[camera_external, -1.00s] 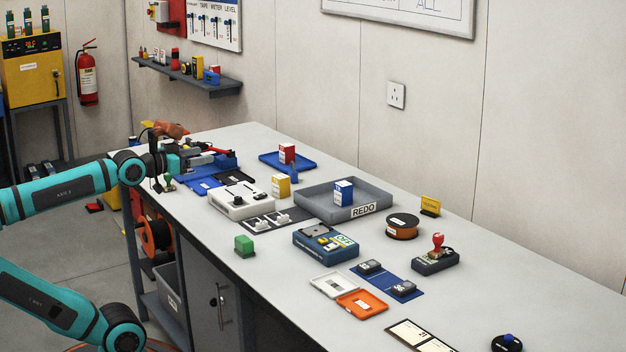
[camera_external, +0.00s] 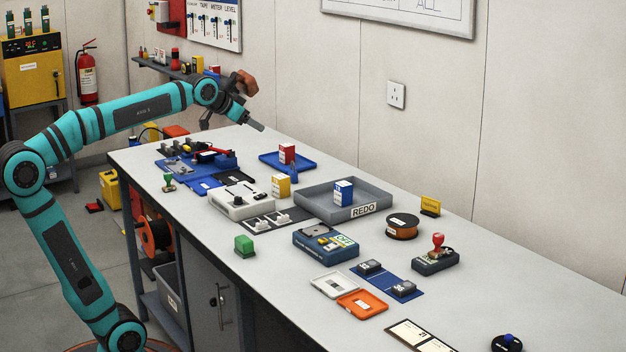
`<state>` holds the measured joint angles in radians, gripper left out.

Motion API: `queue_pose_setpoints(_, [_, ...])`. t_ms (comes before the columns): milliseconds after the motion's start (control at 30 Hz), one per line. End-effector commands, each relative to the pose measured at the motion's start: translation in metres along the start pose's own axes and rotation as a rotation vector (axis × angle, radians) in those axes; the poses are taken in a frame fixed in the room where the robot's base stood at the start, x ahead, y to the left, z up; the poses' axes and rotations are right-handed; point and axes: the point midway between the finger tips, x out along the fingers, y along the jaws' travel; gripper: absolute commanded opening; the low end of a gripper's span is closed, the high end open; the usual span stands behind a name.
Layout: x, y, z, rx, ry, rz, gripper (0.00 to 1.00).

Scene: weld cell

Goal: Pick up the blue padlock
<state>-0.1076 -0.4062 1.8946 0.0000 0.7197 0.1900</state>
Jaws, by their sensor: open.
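My gripper (camera_external: 256,125) is raised above the far left end of the workbench, at the end of my outstretched arm, and points down to the right. It is open and I see nothing held in it. I cannot pick out the blue padlock for certain. A small upright blue item (camera_external: 294,170) stands at the front edge of the blue tray (camera_external: 270,158), too small to identify. A cluster of dark and red items lies on the blue case (camera_external: 222,161) at the far left, below my arm.
The workbench is crowded: a grey REDO tray (camera_external: 318,207) with a blue-white box (camera_external: 343,192), a yellow box (camera_external: 281,186), a white device (camera_external: 240,201), a green block (camera_external: 244,246) and an orange spool (camera_external: 402,227). The front left strip is mostly clear.

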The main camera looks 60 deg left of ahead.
Motion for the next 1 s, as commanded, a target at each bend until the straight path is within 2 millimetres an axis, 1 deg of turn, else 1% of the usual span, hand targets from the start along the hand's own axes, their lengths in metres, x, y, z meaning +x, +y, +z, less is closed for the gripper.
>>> queue_pose_setpoints(33, [0.012, -0.005, -0.007, 0.006, -0.035, 0.001, 0.65])
queue_pose_setpoints(200, [0.047, -0.022, -0.027, 0.029, -0.155, 0.011, 0.65])
queue_pose_setpoints(500, [0.11, -0.054, -0.052, 0.065, -0.363, 0.044, 0.65])
queue_pose_setpoints(800, [0.175, -0.088, -0.064, 0.093, -0.567, 0.097, 0.65])
queue_pose_setpoints(1000, [0.218, -0.112, -0.065, 0.108, -0.7, 0.143, 0.65])
